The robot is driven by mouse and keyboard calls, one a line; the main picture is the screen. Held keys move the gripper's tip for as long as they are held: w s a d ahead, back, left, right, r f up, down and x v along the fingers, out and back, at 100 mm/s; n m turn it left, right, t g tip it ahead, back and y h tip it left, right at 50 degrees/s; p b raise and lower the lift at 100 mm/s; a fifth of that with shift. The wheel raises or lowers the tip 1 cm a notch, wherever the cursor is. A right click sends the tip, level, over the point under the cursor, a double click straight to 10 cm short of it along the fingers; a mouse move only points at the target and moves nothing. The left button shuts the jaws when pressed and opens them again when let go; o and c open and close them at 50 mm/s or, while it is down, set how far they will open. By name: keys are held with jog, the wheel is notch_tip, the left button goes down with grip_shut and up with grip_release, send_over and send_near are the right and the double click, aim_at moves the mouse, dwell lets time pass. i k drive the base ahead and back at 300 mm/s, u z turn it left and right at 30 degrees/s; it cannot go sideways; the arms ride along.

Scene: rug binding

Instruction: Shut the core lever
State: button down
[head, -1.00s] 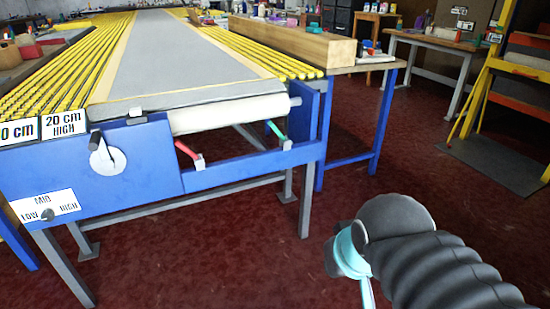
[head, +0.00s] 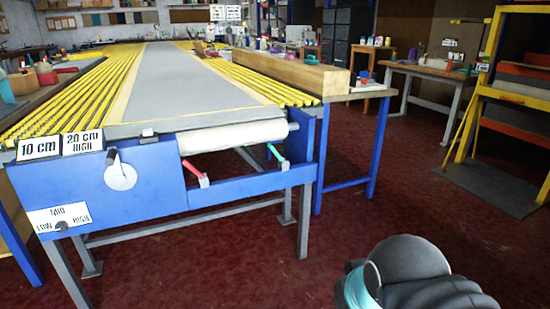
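A blue-framed binding table (head: 240,183) stands ahead at left and centre, with a pale roll (head: 235,137) across its near end. Below the roll, a lever with a red handle (head: 192,170) and one with a green handle (head: 276,154) sit on the blue front rail. Both handles slant up and to the left from their grey mounts. No label shows which is the core lever. A white disc (head: 120,177) with a dark handle is on the blue front panel. My arm shows at the bottom right, well short of the table; my gripper is out of view.
A dial with a LOW, MID, HIGH plate (head: 60,217) is at the panel's lower left. A side table with a long wooden beam (head: 270,66) adjoins the right. A yellow rack (head: 470,125) stands far right. Open red floor (head: 390,215) lies between.

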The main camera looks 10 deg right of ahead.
aim_at(269, 146)
jog(key=z, duration=0.75)
jog(key=i, duration=1.15)
jog(key=u, duration=0.25)
